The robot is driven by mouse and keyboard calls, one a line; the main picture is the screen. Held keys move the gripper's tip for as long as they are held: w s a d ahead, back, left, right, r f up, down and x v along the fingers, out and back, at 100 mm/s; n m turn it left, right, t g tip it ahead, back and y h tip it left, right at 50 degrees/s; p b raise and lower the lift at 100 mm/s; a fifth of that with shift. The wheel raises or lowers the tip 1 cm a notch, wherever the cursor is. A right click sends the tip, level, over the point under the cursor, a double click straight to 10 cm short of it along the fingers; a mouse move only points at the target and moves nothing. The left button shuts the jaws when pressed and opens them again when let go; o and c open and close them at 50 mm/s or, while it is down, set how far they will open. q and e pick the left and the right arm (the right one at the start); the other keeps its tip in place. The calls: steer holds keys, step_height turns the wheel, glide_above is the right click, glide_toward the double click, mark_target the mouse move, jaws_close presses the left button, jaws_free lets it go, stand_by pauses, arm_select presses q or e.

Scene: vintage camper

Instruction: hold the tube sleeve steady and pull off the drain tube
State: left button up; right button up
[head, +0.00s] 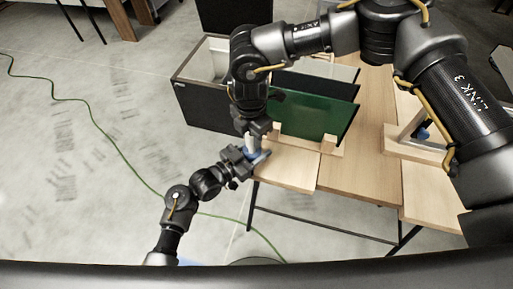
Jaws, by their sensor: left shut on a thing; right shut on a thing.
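My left gripper (246,160) comes in low from the left and is shut on the blue piece. My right gripper (254,132) points down from above and is shut on the pale piece. The fingertips are small and partly hidden.
A green panel (313,113) stands in a wooden holder (328,145) just behind the grippers. A dark open box (205,103) is behind left. A wooden stand (412,150) with a blue part is on the right. The wooden table (352,172) is bare in front.

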steer(key=shift+r, duration=0.2)
steer(key=shift+r, duration=1.3)
steer(key=shift+r, duration=2)
arm_select(q)
steer(key=o, duration=1.1)
steer(key=shift+o, duration=0.2)
steer(key=v, duration=1.2)
